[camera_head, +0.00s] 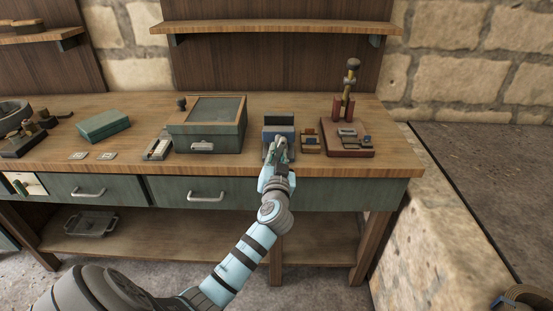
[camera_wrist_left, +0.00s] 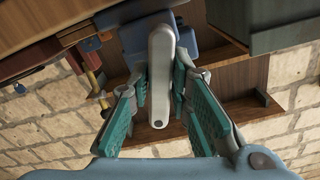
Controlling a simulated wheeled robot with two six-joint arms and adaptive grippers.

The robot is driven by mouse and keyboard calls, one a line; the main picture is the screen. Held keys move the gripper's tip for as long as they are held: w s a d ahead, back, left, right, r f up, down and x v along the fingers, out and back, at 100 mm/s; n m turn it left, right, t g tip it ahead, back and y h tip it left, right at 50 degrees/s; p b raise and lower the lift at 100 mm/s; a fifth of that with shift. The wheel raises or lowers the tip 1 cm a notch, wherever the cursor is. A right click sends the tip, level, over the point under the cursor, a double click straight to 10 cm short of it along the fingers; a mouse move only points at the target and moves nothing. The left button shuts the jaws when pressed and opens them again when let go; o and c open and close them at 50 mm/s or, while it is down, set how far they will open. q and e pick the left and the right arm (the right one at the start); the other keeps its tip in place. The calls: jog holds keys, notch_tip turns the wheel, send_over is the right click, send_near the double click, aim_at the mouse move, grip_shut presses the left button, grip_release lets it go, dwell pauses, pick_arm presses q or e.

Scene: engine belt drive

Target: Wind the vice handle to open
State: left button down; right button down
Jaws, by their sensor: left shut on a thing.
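The blue vice (camera_head: 278,123) stands at the front edge of the wooden bench, with its jaws at the top. My left gripper (camera_head: 280,148) is in front of it. In the left wrist view, the pale grey vice handle (camera_wrist_left: 160,70) is a rounded bar between the green finger pads of my left gripper (camera_wrist_left: 160,98). The gripper is shut on the handle. Parts of the blue vice body (camera_wrist_left: 187,42) show behind the handle. The gripper hides the handle and the lower vice in the head view. My right gripper is not in view.
A green box with a glazed lid (camera_head: 208,122) stands left of the vice. Small blocks (camera_head: 310,141) and a reddish stand with an upright tool (camera_head: 347,130) are close on its right. Drawers with handles (camera_head: 206,197) run below the bench top.

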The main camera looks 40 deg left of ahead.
pick_arm(q)
jog(key=shift+n+b, duration=1)
jog(key=shift+b, duration=0.05)
jog(key=shift+r+n+b, duration=0.2)
jog(key=shift+n+b, duration=0.4)
jog(key=shift+n, duration=0.2)
jog(key=c, duration=1.8)
grip_release()
jog(key=shift+o, duration=1.4)
jog(key=shift+f, duration=0.15)
jog(key=v, duration=1.2)
